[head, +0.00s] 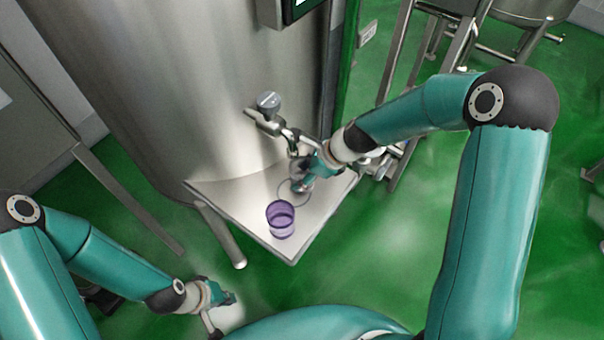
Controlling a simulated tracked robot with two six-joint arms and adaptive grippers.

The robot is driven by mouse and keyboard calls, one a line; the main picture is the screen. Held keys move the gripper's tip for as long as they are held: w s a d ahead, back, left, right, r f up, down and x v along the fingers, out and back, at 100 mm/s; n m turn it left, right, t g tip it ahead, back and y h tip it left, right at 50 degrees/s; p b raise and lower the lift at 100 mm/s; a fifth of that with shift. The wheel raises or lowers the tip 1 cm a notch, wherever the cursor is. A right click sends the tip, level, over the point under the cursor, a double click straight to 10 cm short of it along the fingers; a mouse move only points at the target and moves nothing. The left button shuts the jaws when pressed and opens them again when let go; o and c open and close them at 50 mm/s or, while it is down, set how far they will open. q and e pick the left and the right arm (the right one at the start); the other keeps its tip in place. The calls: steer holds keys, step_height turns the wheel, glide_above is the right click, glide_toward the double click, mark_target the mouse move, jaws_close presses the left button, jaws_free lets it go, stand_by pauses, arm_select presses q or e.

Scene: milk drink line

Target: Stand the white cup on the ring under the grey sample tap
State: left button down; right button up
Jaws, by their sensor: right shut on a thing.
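The grey sample tap (268,103) sticks out from the steel tank above a small steel shelf. A dark ring (280,195) is marked on the shelf below it, partly covered by my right gripper. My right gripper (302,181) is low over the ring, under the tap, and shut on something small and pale. This is probably the white cup, but the fingers hide most of it, and I cannot tell whether it touches the shelf. My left gripper (228,299) is low in front of the shelf, away from it; its jaws are too small to read.
A purple see-through cup (281,220) stands on the steel shelf (299,236) near its front corner, close to the ring. The large steel tank (190,80) rises behind the shelf. Steel frame legs (400,90) stand at the right. Green floor lies around.

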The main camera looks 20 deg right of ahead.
steer(key=o, duration=1)
